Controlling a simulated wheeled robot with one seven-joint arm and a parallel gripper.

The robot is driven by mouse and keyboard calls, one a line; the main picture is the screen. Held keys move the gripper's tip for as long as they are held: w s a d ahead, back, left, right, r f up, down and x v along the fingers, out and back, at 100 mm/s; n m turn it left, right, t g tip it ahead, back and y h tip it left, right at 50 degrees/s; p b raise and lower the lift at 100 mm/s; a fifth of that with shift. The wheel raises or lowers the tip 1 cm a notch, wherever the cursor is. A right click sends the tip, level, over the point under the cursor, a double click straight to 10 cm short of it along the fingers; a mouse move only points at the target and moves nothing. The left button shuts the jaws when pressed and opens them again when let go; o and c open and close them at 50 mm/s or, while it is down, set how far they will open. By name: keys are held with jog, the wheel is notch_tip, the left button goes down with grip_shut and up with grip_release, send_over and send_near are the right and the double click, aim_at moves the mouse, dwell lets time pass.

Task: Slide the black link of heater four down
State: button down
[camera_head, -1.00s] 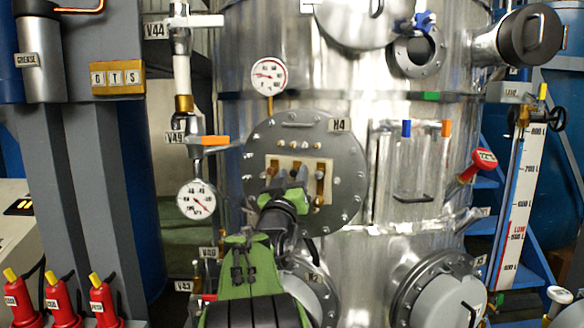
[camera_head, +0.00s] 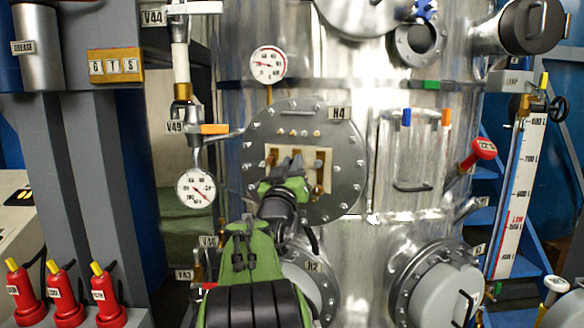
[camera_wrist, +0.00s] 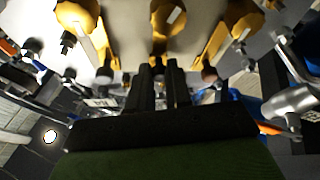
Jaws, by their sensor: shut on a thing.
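The heater flange labelled H4 (camera_head: 343,150) is a round grey bolted plate on the steel vessel. Its cream panel (camera_head: 313,160) carries brass terminals. My gripper (camera_head: 290,168) is at this panel, over its middle, and hides part of it. In the wrist view several brass terminals (camera_wrist: 165,20) show along the top. The dark fingers of my gripper (camera_wrist: 160,78) are close together just below the middle terminal. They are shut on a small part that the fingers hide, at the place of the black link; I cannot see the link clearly.
A pressure gauge (camera_head: 196,189) and the V49 valve with an orange handle (camera_head: 214,129) stand left of the flange. A sight glass with blue and orange handles (camera_head: 412,160) is on the right.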

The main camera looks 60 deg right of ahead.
notch_tip(320, 180, down, 3)
jog(key=b, duration=0.3)
jog(key=shift+d, duration=0.1)
jog(key=c, duration=1)
grip_release()
jog(key=shift+c, duration=0.2)
jog(key=shift+r, duration=0.1)
jog(key=b+v, duration=0.6)
jog(key=v, duration=1)
